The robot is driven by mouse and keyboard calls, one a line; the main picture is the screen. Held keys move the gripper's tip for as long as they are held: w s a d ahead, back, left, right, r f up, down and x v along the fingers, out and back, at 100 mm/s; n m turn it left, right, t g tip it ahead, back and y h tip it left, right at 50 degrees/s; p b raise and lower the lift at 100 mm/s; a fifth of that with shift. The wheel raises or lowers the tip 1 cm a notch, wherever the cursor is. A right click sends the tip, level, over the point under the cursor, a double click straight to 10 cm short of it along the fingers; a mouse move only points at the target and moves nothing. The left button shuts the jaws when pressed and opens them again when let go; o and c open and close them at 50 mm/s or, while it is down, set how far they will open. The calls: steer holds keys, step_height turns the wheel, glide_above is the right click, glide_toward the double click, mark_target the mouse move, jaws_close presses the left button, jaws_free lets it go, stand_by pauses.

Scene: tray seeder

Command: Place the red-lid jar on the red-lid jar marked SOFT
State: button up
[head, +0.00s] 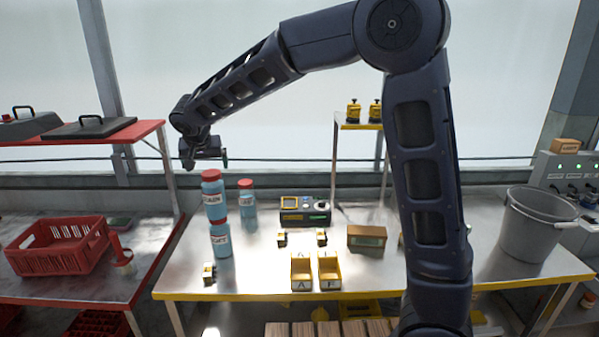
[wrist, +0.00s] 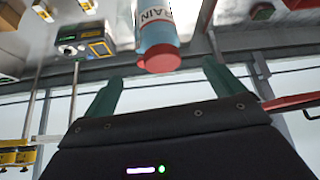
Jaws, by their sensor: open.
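A blue jar with a red lid, its label ending in "RAIN" (head: 214,201), stands on top of the red-lid jar marked SOFT (head: 221,242) at the left of the metal table. The upper jar sits slightly left of the lower one in the head view. My gripper (head: 207,160) is just above the upper jar's lid, open and empty. In the wrist view the upper jar (wrist: 158,30) shows beyond the spread green fingers (wrist: 163,75), lid toward them, apart from both. The SOFT jar is not clear in the wrist view.
Another red-lid jar (head: 247,200) stands close behind, to the right of the stack. A yellow-and-black device (head: 304,211), small yellow bins (head: 302,272) and a brown box (head: 367,237) are further right. A red crate (head: 58,247) is on the left table; a grey bucket (head: 535,225) is far right.

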steer(key=w+d+r, duration=0.2)
steer(key=d, duration=0.6)
steer(key=w+d+r, duration=0.1)
steer(key=d, duration=0.7)
steer(key=s+d+r+m+g+h, duration=0.1)
steer(key=s+d, duration=0.2)
steer(key=d, duration=0.9)
steer(key=s+d+r+g, duration=0.1)
steer(key=s+d, duration=0.1)
steer(key=d, duration=0.9)
steer(key=s+d+f, duration=0.2)
steer(key=s+d, duration=0.5)
steer(key=s, duration=0.1)
steer(key=s+d+f, duration=0.2)
steer(key=s+d, duration=0.6)
steer(key=shift+s+f+m, duration=0.3)
steer(key=shift+f+m, duration=0.05)
steer(key=shift+m, duration=0.05)
